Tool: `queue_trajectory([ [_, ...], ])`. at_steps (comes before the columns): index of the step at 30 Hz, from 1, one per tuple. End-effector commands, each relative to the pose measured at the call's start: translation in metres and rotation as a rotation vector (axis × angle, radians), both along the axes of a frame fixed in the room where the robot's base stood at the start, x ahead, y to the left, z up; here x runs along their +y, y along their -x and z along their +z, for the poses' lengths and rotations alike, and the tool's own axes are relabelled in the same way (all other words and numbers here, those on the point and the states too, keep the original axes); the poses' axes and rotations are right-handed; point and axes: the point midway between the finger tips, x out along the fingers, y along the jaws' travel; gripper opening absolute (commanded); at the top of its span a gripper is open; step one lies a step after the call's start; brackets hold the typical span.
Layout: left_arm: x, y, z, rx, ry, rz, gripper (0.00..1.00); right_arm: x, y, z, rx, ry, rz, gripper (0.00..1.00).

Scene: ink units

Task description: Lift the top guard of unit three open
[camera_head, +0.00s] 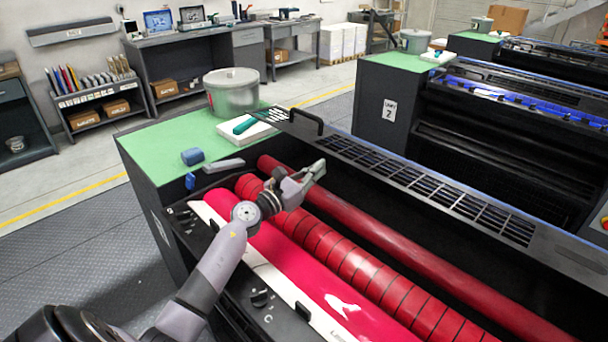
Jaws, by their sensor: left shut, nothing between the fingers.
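The press unit in front of me has a green top (165,150) at its left end and exposed red rollers (340,255); I see no readable unit number on it. A dark slotted guard panel (430,185) runs along behind the rollers. A black loop handle (308,119) stands near its left end. I cannot tell how far the guard is raised. My left gripper (318,170) is shut and empty, over the rear red roller and in front of the guard's left part, below the handle in the picture. It hides part of the rollers. My right gripper is not in view.
A lidded metal pot (232,93), a white tray with a green tool (244,125) and a blue cylinder (192,156) stand on the green top. Unit 2 (385,105) stands behind. The left floor is clear.

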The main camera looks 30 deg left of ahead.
Motion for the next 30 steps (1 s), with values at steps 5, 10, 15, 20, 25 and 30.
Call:
queue_trajectory([
  [5, -0.003, -0.015, 0.002, 0.001, 0.001, -0.001, 0.00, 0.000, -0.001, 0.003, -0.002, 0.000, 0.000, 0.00],
  [10, -0.004, -0.017, 0.001, 0.002, -0.001, -0.001, 0.00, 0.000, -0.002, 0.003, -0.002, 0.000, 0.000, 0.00],
  [15, -0.004, -0.016, 0.001, 0.002, -0.001, -0.001, 0.00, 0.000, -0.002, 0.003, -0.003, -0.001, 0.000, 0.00],
  [20, -0.004, -0.021, 0.016, 0.000, -0.002, -0.001, 0.00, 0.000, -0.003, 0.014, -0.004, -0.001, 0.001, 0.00],
  [25, -0.006, -0.036, 0.055, -0.002, -0.004, -0.001, 0.00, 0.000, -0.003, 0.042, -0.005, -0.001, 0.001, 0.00],
  [30, -0.011, -0.055, 0.081, -0.001, -0.002, -0.002, 0.00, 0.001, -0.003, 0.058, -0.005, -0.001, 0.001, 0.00],
])
